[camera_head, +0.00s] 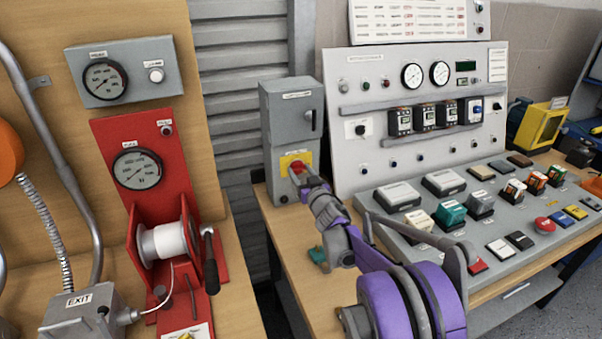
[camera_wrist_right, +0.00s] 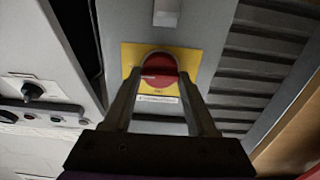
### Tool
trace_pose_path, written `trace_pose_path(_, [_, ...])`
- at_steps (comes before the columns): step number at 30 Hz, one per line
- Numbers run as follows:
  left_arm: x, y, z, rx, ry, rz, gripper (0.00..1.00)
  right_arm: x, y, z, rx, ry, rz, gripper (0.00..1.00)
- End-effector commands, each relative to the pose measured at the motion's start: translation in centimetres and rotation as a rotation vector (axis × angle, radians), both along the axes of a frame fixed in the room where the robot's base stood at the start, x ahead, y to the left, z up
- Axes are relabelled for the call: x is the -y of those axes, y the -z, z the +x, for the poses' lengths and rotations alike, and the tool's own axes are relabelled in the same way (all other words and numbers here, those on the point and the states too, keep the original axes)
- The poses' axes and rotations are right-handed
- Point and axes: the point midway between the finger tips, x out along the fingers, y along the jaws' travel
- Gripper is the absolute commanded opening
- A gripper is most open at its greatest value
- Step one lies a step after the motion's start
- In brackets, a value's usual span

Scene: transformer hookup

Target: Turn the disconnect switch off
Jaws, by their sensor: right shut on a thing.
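The disconnect switch is a red rotary knob on a yellow plate (camera_head: 285,163), low on the front of a grey box (camera_head: 292,104) at the left end of the right bench. My right gripper (camera_head: 299,170) reaches it from the front. In the right wrist view the red knob (camera_wrist_right: 158,68) sits between the two fingers of my right gripper (camera_wrist_right: 158,82), on its yellow plate (camera_wrist_right: 196,58). The fingers are closed on the knob's sides. The knob's exact setting is hard to read. My left gripper is not in view.
A control panel (camera_head: 350,75) with meters and breakers stands right of the box. A sloped console (camera_head: 395,220) with several modules lies in front. A red winch stand (camera_head: 110,130) with a white spool (camera_head: 163,241) is at left. A corrugated shutter (camera_head: 235,70) stands behind.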

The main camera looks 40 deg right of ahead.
Motion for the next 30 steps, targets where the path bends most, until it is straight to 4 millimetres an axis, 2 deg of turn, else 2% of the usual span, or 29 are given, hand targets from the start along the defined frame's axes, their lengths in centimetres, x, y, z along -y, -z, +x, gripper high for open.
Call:
trace_pose_path(11, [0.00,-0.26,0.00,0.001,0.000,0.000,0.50,-0.05,-0.04,0.01,-0.045,0.000,-0.142,0.02])
trace_pose_path(30, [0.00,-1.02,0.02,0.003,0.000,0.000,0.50,-0.20,0.05,0.05,-0.224,0.000,-0.705,0.02])
